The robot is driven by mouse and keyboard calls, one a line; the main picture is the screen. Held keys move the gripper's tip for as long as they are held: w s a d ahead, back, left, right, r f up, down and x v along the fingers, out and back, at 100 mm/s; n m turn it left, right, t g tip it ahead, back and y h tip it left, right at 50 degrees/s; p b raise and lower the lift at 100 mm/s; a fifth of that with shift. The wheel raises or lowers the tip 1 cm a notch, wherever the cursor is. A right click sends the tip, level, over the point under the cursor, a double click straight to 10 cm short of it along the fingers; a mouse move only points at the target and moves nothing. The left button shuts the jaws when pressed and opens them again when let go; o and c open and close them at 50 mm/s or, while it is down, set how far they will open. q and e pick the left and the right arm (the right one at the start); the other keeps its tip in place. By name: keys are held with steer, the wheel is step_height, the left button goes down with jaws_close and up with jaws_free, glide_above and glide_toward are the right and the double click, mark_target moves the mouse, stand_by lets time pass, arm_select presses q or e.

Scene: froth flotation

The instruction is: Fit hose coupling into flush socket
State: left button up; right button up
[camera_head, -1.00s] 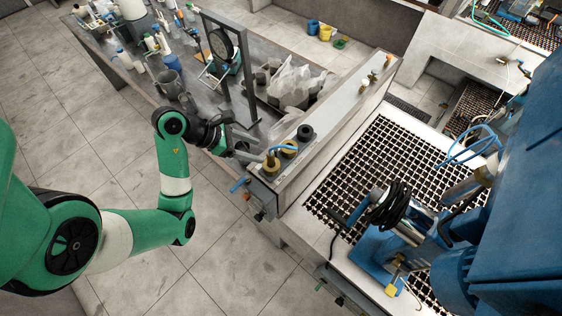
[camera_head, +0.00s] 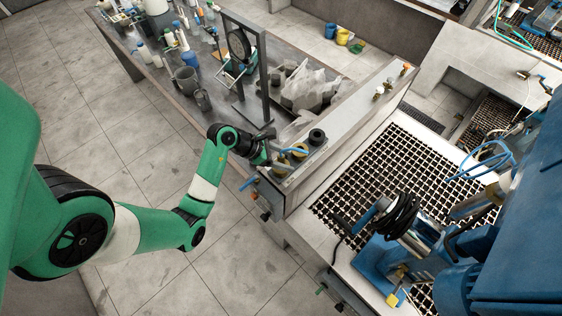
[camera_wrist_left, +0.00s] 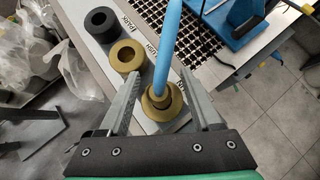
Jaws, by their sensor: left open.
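The brass-coloured hose coupling (camera_wrist_left: 160,96) has a light blue hose (camera_wrist_left: 168,45) rising from it. It stands at the near end of the row on the grey panel top (camera_wrist_left: 188,76), above or in a brass ring; its seating is hard to tell. A second brass ring socket (camera_wrist_left: 125,56) is empty, and a black ring socket (camera_wrist_left: 100,24) lies beyond it. My left gripper (camera_wrist_left: 162,86) is open, its fingers on either side of the coupling, with gaps visible. In the head view, my left gripper (camera_head: 270,158) is at the panel's near end and partly hides the coupling. My right gripper is not in view.
Printed labels on the panel are only partly legible. A workbench (camera_head: 178,105) with cups, bottles and plastic bags runs behind. A dark grating (camera_head: 385,170) and blue machinery (camera_head: 530,190) lie to the right. The tiled floor (camera_head: 230,265) in front is clear.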

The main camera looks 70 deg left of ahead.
arm_select(q)
steer(key=shift+w+d+f, duration=0.1)
steer(key=shift+w+f, duration=0.3)
steer(key=shift+w, duration=0.1)
jaws_close()
